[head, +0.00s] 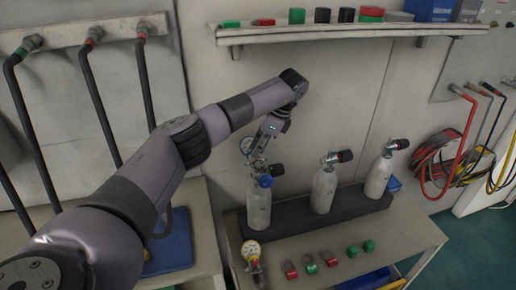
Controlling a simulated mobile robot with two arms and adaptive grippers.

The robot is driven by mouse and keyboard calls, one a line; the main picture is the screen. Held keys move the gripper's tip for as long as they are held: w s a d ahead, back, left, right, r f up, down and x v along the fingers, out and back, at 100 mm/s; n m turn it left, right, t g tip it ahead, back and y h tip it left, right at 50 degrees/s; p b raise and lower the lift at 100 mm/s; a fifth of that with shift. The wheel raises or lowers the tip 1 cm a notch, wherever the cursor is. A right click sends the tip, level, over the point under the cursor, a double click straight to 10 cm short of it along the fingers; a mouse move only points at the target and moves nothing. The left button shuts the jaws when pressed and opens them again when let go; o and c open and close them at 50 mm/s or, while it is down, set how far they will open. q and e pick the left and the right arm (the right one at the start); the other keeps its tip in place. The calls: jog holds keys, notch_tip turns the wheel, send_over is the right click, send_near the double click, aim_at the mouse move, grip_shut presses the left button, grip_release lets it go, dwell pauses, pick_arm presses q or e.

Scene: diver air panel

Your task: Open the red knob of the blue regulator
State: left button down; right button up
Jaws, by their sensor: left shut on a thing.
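The blue regulator (265,181) sits at the top of the leftmost grey cylinder (259,208), with a blue-rimmed gauge (247,145) beside my gripper. My left gripper (260,153) reaches down from above the cylinder's valve and is shut on the upper part of this regulator. Which part lies between the fingers is too small to tell. I cannot make out the regulator's red knob; the gripper may hide it. A black valve knob (276,170) sticks out to the right. My right gripper is not in view.
Two more cylinders (324,188) (379,176) stand to the right in the dark rack (345,205). A yellow-rimmed gauge (251,249) and several red and green caps (328,258) lie on the bench front. A wall shelf (345,30) runs above.

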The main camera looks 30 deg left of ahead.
pick_arm(q)
jog(key=c, duration=1.5)
grip_release()
jog(key=v, duration=0.7)
jog(key=shift+d+r, duration=0.15)
jog(key=shift+r, duration=0.1)
